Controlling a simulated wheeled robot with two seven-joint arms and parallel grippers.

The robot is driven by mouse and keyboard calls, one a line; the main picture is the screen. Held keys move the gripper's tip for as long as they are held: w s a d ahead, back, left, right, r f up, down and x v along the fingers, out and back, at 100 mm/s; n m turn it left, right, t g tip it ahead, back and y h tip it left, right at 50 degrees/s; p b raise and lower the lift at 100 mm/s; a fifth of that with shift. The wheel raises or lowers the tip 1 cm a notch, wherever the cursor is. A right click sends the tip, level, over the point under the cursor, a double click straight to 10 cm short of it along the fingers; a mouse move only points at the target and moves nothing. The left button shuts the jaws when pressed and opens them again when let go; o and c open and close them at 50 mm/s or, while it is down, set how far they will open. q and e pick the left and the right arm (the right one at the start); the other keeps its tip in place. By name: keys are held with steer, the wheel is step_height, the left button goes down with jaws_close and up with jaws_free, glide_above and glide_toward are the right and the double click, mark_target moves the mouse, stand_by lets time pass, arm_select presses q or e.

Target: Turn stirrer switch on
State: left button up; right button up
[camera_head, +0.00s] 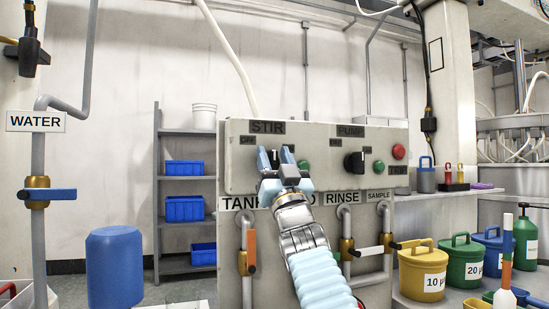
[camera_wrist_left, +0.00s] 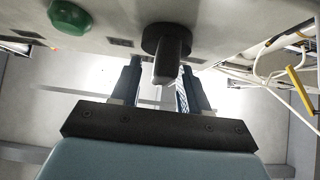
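The stirrer switch is a black rotary knob on the grey control panel (camera_head: 325,140), below the STIR label (camera_head: 267,127). In the head view it is mostly hidden behind my left gripper (camera_head: 276,154). In the left wrist view the knob (camera_wrist_left: 168,52) shows clearly, its grip bar jutting out between the two fingers. The left gripper is open, with one finger on each side of the knob and a gap visible on the left side. Whether the right-hand finger touches is unclear. A green button (camera_wrist_left: 70,17) sits beside the knob. My right gripper is out of view.
The black PUMP knob (camera_head: 355,162) and a red button (camera_head: 398,151) are further right on the panel. Below are pipes with an orange valve handle (camera_head: 252,246). Lidded yellow (camera_head: 424,270) and green (camera_head: 461,262) buckets stand at right, a blue barrel (camera_head: 114,268) at left.

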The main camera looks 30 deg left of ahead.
arm_select(q)
jaws_close()
